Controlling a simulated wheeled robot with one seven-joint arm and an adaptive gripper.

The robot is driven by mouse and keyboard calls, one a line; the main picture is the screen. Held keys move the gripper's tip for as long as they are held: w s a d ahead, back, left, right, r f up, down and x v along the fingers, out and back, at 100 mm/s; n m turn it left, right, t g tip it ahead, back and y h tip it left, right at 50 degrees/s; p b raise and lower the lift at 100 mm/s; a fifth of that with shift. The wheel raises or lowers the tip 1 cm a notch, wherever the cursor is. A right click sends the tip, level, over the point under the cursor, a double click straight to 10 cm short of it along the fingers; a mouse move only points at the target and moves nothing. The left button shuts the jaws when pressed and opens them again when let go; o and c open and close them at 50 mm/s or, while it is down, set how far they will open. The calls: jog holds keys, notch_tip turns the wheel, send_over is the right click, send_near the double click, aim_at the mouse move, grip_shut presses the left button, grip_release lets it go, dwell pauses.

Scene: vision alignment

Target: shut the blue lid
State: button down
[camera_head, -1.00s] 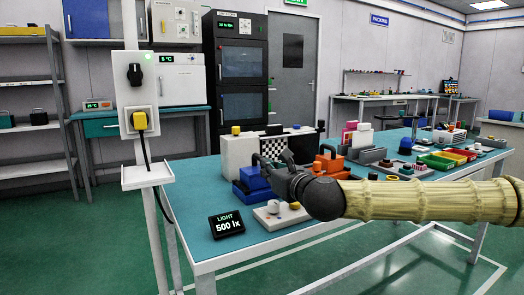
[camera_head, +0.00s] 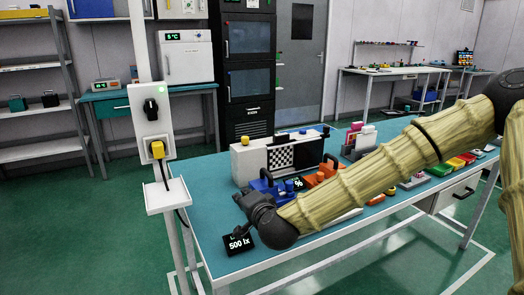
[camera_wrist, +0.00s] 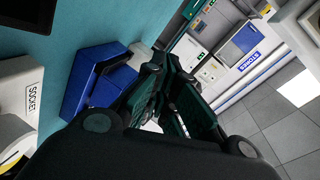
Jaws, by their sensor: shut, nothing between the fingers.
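The blue box with its lid (camera_head: 262,186) stands on the teal bench, just behind my gripper in the head view. A dark handle arch shows over it. In the wrist view the blue box (camera_wrist: 88,78) lies left of my fingers, with a second blue face beside it. I cannot tell how far the lid is open. My gripper (camera_head: 240,203) is near the bench's left front side, close to the blue box; touching or apart is unclear. The wrist view shows the dark fingers (camera_wrist: 157,72) together and empty, right of the box.
A light meter reading 500 lx (camera_head: 240,243) sits just in front of my gripper. An orange box (camera_head: 321,171) is to the right. A white block (camera_head: 247,163) and a checkerboard (camera_head: 281,157) stand behind. A post with a yellow plug (camera_head: 157,149) rises at the left.

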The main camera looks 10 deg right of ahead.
jog(key=s+d+r+n+h+p, duration=0.1)
jog(key=d+r+n+p, duration=0.3)
jog(key=n+p, duration=0.5)
jog(key=s+d+r+n+h+p, duration=0.1)
jog(key=d+r+n+p, duration=0.1)
jog(key=r+n+p, duration=0.7)
jog(key=n+p, duration=0.2)
send_over(262, 187)
jog(key=a, duration=0.1)
jog(key=shift+t, duration=0.4)
notch_tip(262, 187, down, 7)
jog(key=shift+r, duration=0.15)
jog(key=shift+w+d+f+p, duration=0.15)
jog(key=shift+d+f+p, duration=0.3)
jog(key=shift+f, duration=0.4)
jog(key=shift+f, duration=0.1)
